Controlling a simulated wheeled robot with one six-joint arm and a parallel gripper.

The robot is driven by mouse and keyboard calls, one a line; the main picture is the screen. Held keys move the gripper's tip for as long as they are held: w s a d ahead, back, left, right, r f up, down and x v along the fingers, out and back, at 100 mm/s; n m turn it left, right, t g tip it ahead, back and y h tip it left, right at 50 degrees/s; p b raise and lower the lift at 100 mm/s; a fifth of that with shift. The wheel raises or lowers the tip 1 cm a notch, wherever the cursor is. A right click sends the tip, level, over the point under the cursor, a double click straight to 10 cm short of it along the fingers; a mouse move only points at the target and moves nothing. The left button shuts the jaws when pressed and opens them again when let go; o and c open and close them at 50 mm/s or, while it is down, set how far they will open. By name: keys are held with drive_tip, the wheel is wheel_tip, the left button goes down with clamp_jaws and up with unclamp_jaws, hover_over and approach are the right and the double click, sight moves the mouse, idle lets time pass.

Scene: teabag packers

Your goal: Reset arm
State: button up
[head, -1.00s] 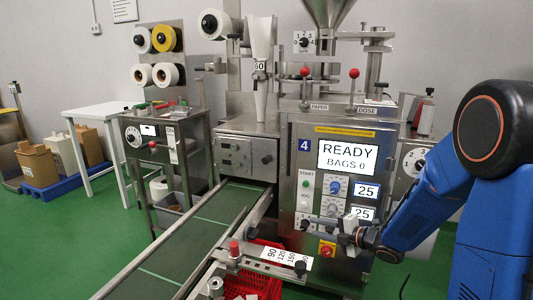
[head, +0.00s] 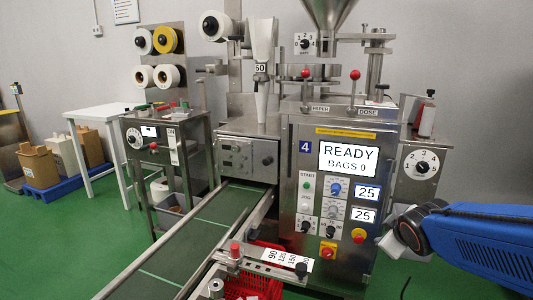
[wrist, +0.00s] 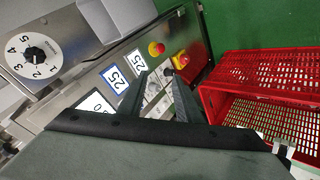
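My gripper (wrist: 158,80) shows in the wrist view with its two dark fingers apart and nothing between them. In the head view my blue arm reaches in from the right edge, low beside the packing machine (head: 333,140). A pale grey part shows at the arm's end there, but the fingers cannot be made out. The machine's screen (head: 347,160) reads READY, BAGS 0. Two displays below it read 25.
A numbered dial box (head: 420,166) stands just above my arm. A green conveyor (head: 195,240) runs towards the front left. Red crates (wrist: 260,68) stand on the floor near the machine. A white table (head: 97,110) is at the left.

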drive_tip(key=s+a+m+g, duration=0.2)
drive_tip(key=s+m, duration=0.2)
drive_tip(key=s, duration=0.7)
drive_tip(key=s+a+f+m+g+y, duration=0.1)
drive_tip(key=s+m, duration=0.3)
drive_tip(key=s, duration=0.7)
drive_tip(key=shift+a+g+y, duration=0.3)
drive_tip(key=shift+a+g, duration=0.5)
drive_tip(key=shift+a, duration=0.1)
drive_tip(key=shift+o, duration=0.4)
